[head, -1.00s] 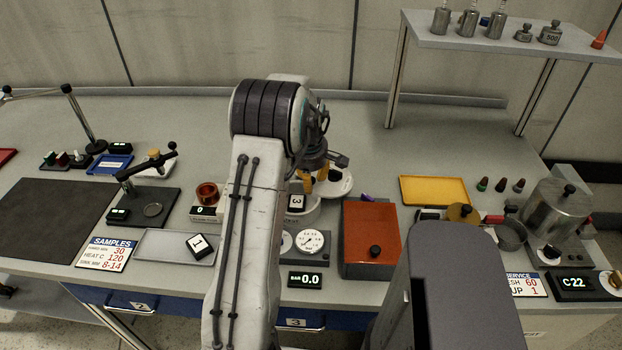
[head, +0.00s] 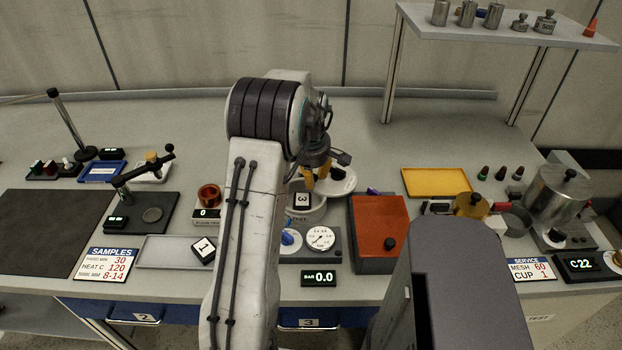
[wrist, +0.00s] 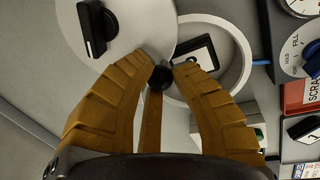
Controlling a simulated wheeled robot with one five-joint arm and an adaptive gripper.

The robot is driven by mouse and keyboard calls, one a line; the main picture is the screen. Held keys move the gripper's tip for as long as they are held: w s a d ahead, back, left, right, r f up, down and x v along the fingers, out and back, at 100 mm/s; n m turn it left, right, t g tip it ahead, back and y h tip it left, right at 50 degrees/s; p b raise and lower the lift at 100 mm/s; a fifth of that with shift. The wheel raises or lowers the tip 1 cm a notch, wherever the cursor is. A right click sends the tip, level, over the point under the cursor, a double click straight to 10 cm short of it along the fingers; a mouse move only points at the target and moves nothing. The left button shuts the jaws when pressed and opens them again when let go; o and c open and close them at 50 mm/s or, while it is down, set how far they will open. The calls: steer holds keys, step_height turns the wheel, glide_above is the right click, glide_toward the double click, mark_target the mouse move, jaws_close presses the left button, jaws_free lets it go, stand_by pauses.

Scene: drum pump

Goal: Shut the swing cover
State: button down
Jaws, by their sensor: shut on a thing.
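The swing cover (wrist: 140,25) is a pale round plate with a black lever (wrist: 96,28) on it, at the upper left of the wrist view. In the head view the cover (head: 341,183) shows just right of my gripper (head: 314,180). Beside it is a white ring-shaped pot (wrist: 241,65), its mouth largely uncovered, with a black-and-white tag "3" (wrist: 195,55) seen within the ring. In the wrist view my gripper (wrist: 164,68) has its yellow fingers closed on a small black knob (wrist: 161,76) near the cover's edge. The knob's attachment is hidden.
A dial gauge (head: 320,238) and a blue knob (head: 290,238) sit in front of the pot. An orange-red box (head: 380,235) stands to the right, a copper cup (head: 209,195) to the left. The bench behind is clear below a raised shelf (head: 500,30).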

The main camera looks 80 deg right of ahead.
steer(key=shift+w+a+f, duration=0.1)
steer(key=shift+w, duration=0.05)
steer(key=c, duration=1.1)
jaws_free()
steer(key=shift+o, duration=0.2)
step_height(320, 180, up, 12)
steer(key=a, duration=0.2)
steer(key=shift+f, duration=0.1)
